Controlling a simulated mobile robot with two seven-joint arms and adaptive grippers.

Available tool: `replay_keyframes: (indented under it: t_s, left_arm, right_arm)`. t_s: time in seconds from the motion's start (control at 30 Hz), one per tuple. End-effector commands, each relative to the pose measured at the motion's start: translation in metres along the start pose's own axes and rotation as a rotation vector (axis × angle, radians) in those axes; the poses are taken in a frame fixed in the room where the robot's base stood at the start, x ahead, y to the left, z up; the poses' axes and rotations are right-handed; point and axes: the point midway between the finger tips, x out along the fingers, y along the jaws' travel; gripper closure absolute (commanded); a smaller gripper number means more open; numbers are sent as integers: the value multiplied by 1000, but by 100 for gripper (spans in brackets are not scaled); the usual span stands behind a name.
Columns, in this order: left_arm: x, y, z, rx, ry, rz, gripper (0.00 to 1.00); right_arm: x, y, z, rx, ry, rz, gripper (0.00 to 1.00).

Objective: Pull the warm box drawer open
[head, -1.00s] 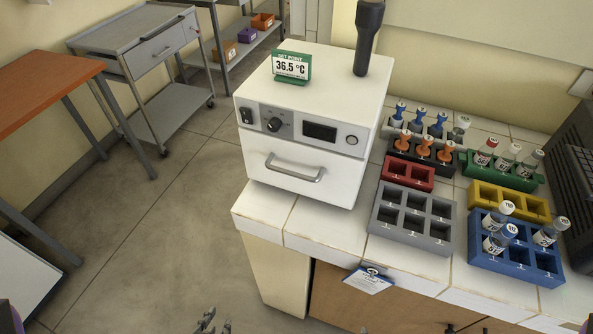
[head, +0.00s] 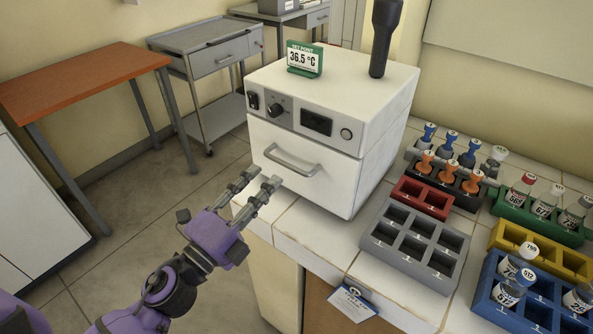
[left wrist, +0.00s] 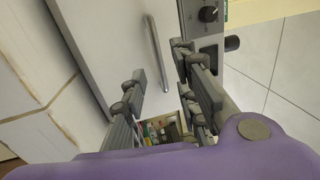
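The warm box (head: 335,120) is a white cabinet on the tiled counter, with a switch, knob and dark display on its upper front. Its drawer (head: 310,178) is shut flush below the panel and carries a grey bar handle (head: 290,162). The handle also shows in the left wrist view (left wrist: 158,52), just beyond the fingers. My left gripper (head: 262,182) is open and empty in front of the drawer, a little below and left of the handle, apart from it. In the left wrist view its fingers (left wrist: 160,85) are spread. My right gripper is not in view.
A set-point sign (head: 305,58) and a dark upright object (head: 384,38) stand on the box. Right of it are a grey rack (head: 415,247), a red rack (head: 422,196) and other racks with vials. A tag (head: 352,302) hangs at the counter edge.

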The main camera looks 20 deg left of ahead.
Motion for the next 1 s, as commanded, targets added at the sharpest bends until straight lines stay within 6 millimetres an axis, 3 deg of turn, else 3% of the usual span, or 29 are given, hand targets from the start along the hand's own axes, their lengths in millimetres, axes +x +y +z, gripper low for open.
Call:
replay_keyframes:
  t_s: [0.3,0.5,0.87,1.0]
  left_arm:
    - [44,-5,-3,14,12,-7,72]
    - [70,-2,-3,12,10,-4,72]
    - [77,1,-3,10,9,0,72]
    - [77,1,-3,10,9,0,87]
  right_arm:
    - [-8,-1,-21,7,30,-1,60]
    - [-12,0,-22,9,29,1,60]
    - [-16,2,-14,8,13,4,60]
    - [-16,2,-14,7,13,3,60]
